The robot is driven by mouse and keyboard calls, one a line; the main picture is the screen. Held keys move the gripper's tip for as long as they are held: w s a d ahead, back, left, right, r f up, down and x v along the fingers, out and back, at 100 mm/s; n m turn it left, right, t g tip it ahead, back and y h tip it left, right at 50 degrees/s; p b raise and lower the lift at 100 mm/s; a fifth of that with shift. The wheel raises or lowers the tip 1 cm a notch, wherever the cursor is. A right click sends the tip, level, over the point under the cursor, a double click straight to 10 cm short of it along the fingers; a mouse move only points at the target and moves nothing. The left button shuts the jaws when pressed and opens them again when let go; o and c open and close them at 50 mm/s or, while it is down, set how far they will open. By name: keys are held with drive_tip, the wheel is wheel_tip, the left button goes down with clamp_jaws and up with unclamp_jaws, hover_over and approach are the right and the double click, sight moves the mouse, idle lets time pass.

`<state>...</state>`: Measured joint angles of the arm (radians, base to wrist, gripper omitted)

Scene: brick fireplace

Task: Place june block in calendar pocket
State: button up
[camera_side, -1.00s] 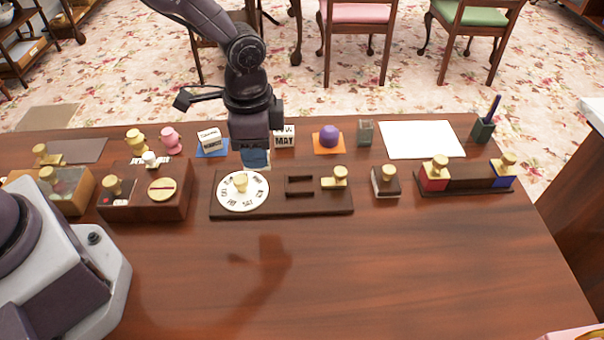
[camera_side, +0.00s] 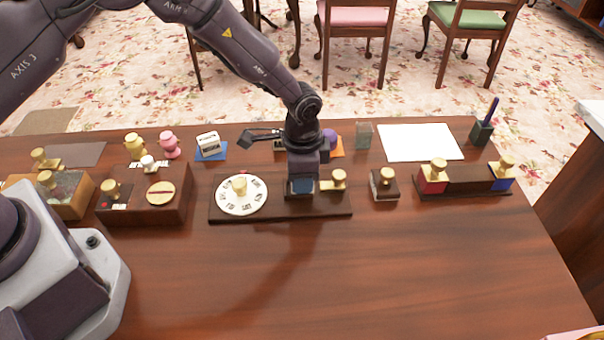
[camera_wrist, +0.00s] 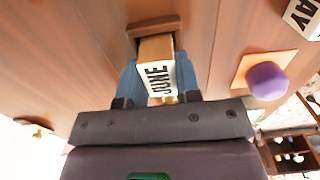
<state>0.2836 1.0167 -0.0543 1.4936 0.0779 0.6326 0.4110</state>
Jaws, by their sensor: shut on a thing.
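My gripper (camera_side: 301,187) points down over the right-middle of the dark wooden calendar base (camera_side: 270,210), where the pocket is; it hides the pocket in the side view. In the wrist view its blue fingers are shut on the white june block (camera_wrist: 157,84), with JUNE on the face towards the camera. The block's far end meets the brown pocket frame (camera_wrist: 152,26); I cannot tell how deep it sits. The block is hidden in the side view. The calendar base also carries a white dial (camera_side: 241,196) and a brass-knobbed piece (camera_side: 338,180).
The MAY block (camera_wrist: 303,18) stands behind, mostly hidden by my gripper in the side view. A purple dome (camera_wrist: 267,81) on an orange square is nearby. A knobbed stamp (camera_side: 384,182) stands right of the base. The front of the table is clear.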

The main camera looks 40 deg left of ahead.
drive_tip(key=shift+f, duration=0.15)
drive_tip(key=o, duration=1)
wheel_tip(320, 180, up, 12)
drive_tip(key=shift+r, duration=0.25)
